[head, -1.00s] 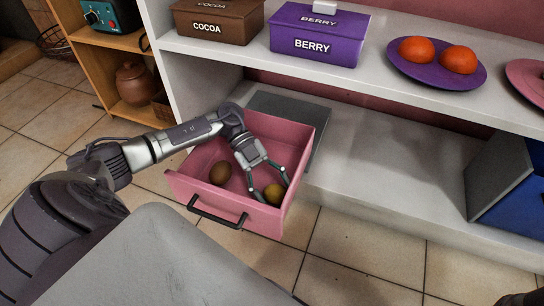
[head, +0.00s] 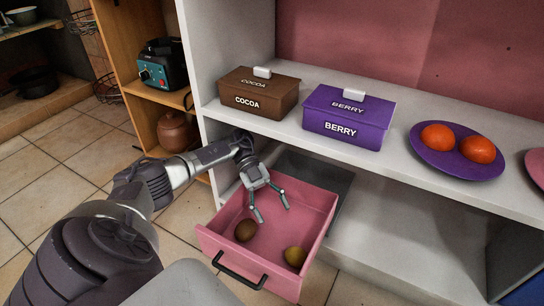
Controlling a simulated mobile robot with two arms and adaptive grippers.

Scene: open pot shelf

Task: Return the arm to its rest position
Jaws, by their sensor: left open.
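My left arm reaches in from the left, and its gripper (head: 272,213) hangs over the back part of an open pink drawer (head: 312,209). The gripper's fingers are spread apart with nothing between them. A brown egg-shaped item (head: 246,230) lies in the drawer at left. A yellow round fruit (head: 295,257) lies nearer the drawer's front right, apart from the fingers. My right gripper is not in view.
Above the drawer, a white shelf (head: 400,118) bears a brown COCOA box (head: 258,101), a purple BERRY box (head: 346,128) and a purple plate (head: 423,153) with two oranges. A wooden cabinet (head: 146,98) with a clay pot (head: 176,132) stands at left.

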